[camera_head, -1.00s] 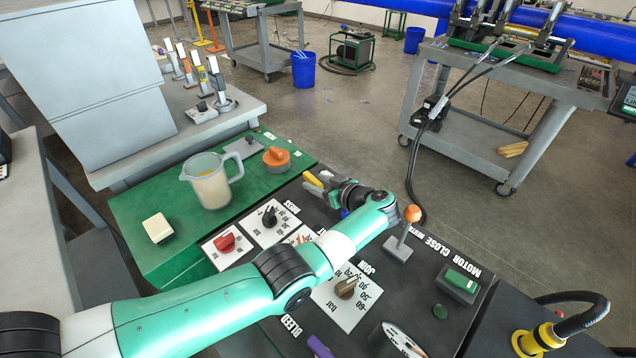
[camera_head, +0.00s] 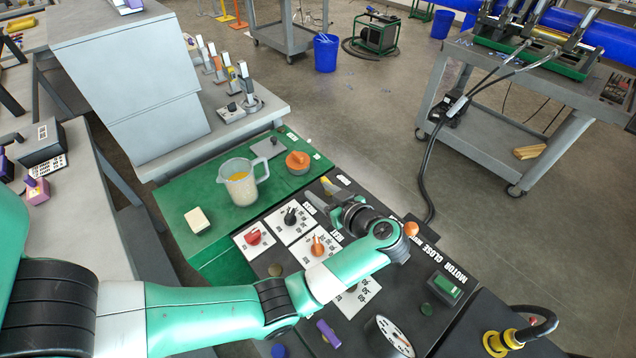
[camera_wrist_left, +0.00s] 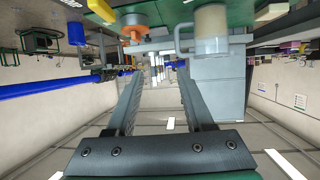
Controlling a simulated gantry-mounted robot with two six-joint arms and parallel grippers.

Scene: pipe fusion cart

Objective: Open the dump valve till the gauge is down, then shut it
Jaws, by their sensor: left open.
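The round white gauge (camera_head: 390,337) sits at the front edge of the black panel, partly cut off by the picture's bottom; I cannot read its value. A purple handle (camera_head: 327,333) stands just left of the gauge and may be the dump valve; no readable label confirms it. My left gripper (camera_head: 314,203) is over the far part of the panel, well away from the handle and gauge. In the left wrist view its two fingers (camera_wrist_left: 160,75) are apart with nothing between them. My right gripper is not in view.
The panel also carries a red knob (camera_head: 253,236), a black knob (camera_head: 290,217), an orange knob (camera_head: 317,245), an orange-topped lever (camera_head: 411,229) and a green button (camera_head: 446,286). A jug (camera_head: 238,182) stands on the green top behind. My left forearm crosses above the panel.

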